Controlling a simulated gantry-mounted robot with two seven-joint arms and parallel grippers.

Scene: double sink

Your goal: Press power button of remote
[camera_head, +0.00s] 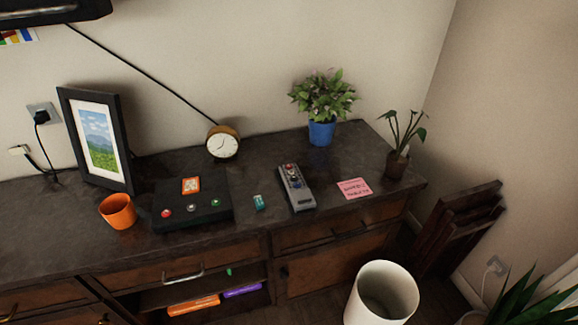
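A grey remote (297,187) lies flat on the dark top of a wooden cabinet (330,214), right of centre. Its far end carries small coloured buttons, one of them reddish; which one is the power button is too small to tell. Neither my left nor my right gripper shows in the head view, and nothing touches the remote.
A small teal item (259,202) and a black box with buttons (192,206) lie left of the remote. A pink note (354,188) lies to its right. A clock (223,144) and potted plants (322,131) stand behind. A white bin (382,297) stands in front.

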